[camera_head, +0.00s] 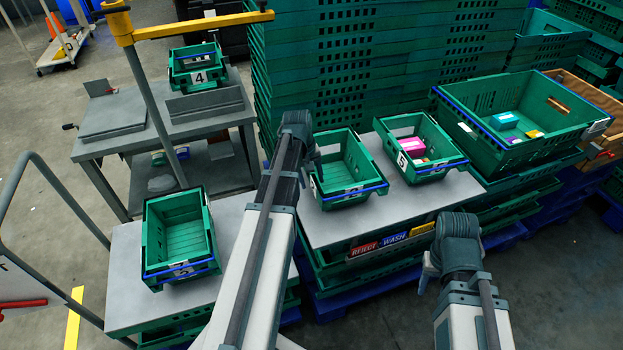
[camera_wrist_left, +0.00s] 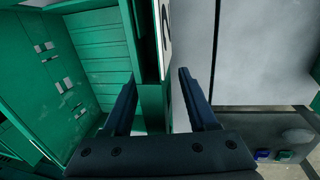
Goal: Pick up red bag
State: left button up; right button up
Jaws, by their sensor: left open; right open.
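I cannot make out a clearly red bag in either view. A pink packet (camera_head: 413,147) lies in the green crate marked 5 (camera_head: 453,163), with small yellow pieces beside it. My left gripper (camera_head: 316,165) is at the left edge of the middle green crate (camera_head: 372,190), left of the crate marked 5. In the left wrist view its open fingers (camera_wrist_left: 160,100) have a green crate wall (camera_wrist_left: 149,50) with a white label in line between them; I cannot tell if they touch it. My right gripper (camera_head: 424,272) is open, in front of the table and apart from the crates.
A large green crate (camera_head: 470,118) at the right holds blue, pink and yellow packets. An empty green crate (camera_head: 150,235) stands on the left grey table (camera_head: 125,305). Crate 4 (camera_head: 178,70) stands on a cart behind. Tall green crate stacks (camera_head: 350,60) block the back.

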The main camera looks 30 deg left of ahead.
pick_arm(q)
jog(key=shift+r, duration=0.1)
notch_tip(320, 180, up, 12)
jog(key=s+a+p, duration=0.1)
jog(key=p, duration=1.1)
jog(key=shift+s+a, duration=0.2)
jog(key=shift+s, duration=0.05)
